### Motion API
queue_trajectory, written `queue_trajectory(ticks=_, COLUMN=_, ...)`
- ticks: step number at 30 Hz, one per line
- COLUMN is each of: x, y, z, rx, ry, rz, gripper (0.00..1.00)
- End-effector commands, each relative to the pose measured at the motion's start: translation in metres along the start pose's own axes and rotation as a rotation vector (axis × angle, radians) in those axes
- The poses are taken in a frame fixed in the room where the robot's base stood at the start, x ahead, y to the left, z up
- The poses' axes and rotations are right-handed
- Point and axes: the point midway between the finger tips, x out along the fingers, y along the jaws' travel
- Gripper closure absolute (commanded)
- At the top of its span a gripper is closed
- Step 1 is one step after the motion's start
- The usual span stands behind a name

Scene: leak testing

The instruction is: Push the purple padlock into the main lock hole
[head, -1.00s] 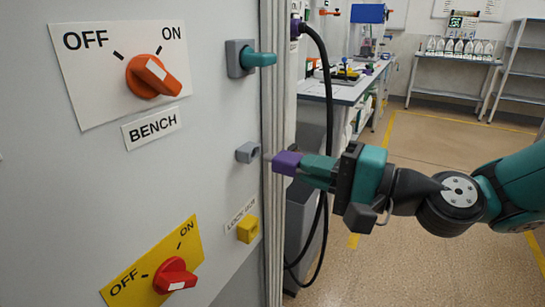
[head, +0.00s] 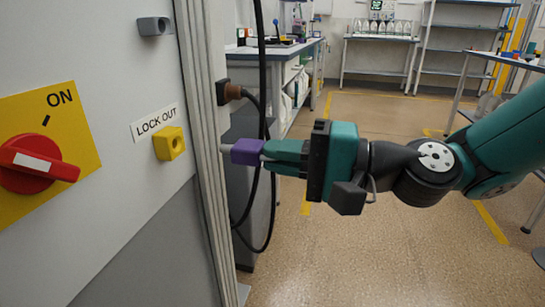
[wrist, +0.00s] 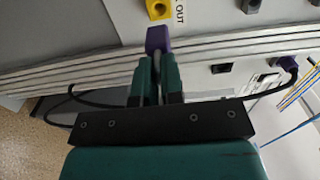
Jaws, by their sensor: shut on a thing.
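The purple padlock (head: 246,151) is held in the green fingertips of my gripper (head: 275,153), with its thin grey pin pointing left toward the panel. In the wrist view the padlock (wrist: 157,39) sits between the fingertips (wrist: 157,62). The yellow lock-out block (head: 169,143) with a dark round hole is on the panel under the "LOCK OUT" label, left of the padlock and at nearly the same height. The block also shows at the top of the wrist view (wrist: 158,9). The padlock is apart from the block, in front of the panel's edge.
A red rotary switch on a yellow plate (head: 60,140) is at the left. A grey block (head: 154,26) with a hole is higher on the panel. The metal edge rail (head: 203,150) and a black cable (head: 262,80) stand behind the padlock. Open floor lies to the right.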

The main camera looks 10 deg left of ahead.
Motion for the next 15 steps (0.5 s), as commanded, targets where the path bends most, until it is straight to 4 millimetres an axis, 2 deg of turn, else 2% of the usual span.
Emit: queue_trajectory(ticks=15, x=0.0023, y=0.0004, z=0.0005, rx=0.0, ry=-0.001, rz=0.0, gripper=1.0)
